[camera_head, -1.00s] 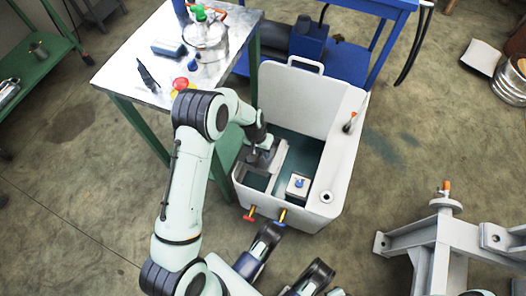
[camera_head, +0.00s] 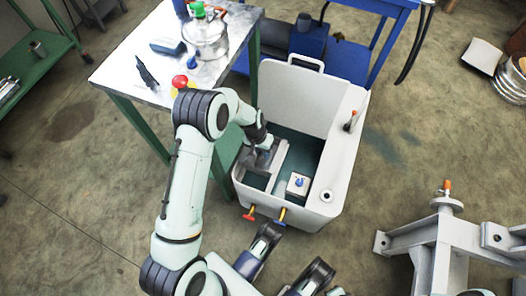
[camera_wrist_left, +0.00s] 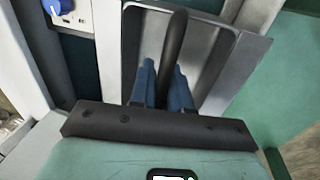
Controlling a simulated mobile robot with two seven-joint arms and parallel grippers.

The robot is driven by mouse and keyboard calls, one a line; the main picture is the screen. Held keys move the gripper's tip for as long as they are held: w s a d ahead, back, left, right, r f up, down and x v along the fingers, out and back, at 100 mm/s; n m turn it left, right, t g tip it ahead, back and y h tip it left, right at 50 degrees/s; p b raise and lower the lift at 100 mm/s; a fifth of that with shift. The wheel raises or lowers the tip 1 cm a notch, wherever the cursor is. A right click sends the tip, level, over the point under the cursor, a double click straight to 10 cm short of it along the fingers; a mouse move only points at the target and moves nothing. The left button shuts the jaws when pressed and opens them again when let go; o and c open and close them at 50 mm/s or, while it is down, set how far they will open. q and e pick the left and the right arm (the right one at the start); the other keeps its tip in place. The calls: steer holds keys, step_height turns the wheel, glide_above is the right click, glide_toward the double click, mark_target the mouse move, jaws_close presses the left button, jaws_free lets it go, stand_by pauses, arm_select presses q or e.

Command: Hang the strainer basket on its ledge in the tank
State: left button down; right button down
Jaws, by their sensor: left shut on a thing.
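The strainer basket (camera_wrist_left: 240,62) is a grey metal box with a dark loop handle (camera_wrist_left: 176,42). In the left wrist view my left gripper (camera_wrist_left: 166,78) has its blue fingers shut on that handle. In the head view the same gripper (camera_head: 263,150) reaches into the left part of the white tank (camera_head: 343,165), and the wrist hides most of the basket. The ledge is hidden or cannot be made out, so I cannot tell whether the basket touches it. My right gripper (camera_head: 292,260) is at the bottom of the head view, its fingers apart and empty.
A white block with a blue knob (camera_head: 298,184) stands inside the tank. Red and yellow valve handles (camera_head: 249,213) project from its front. A steel-topped table (camera_head: 125,72) with a metal pot (camera_head: 205,38) stands left of the tank. A grey stand (camera_head: 440,235) is at the right.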

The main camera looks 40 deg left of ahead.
arm_select(q)
steer(key=shift+f+b, duration=0.6)
steer(key=shift+f, duration=0.55)
steer(key=c, duration=1)
jaws_free()
arm_select(e)
steer(key=shift+w+f, duration=0.1)
steer(key=shift+f, duration=0.4)
arm_select(q)
steer(key=shift+f, duration=0.1)
step_height(320, 180, up, 13)
steer(key=a+p, duration=0.2)
steer(key=p, duration=0.2)
steer(key=shift+s+a, duration=0.25)
steer(key=shift+s, duration=0.15)
arm_select(e)
steer(key=w+r+t, duration=0.1)
steer(key=w+r, duration=0.3)
steer(key=shift+a+r+t, duration=0.3)
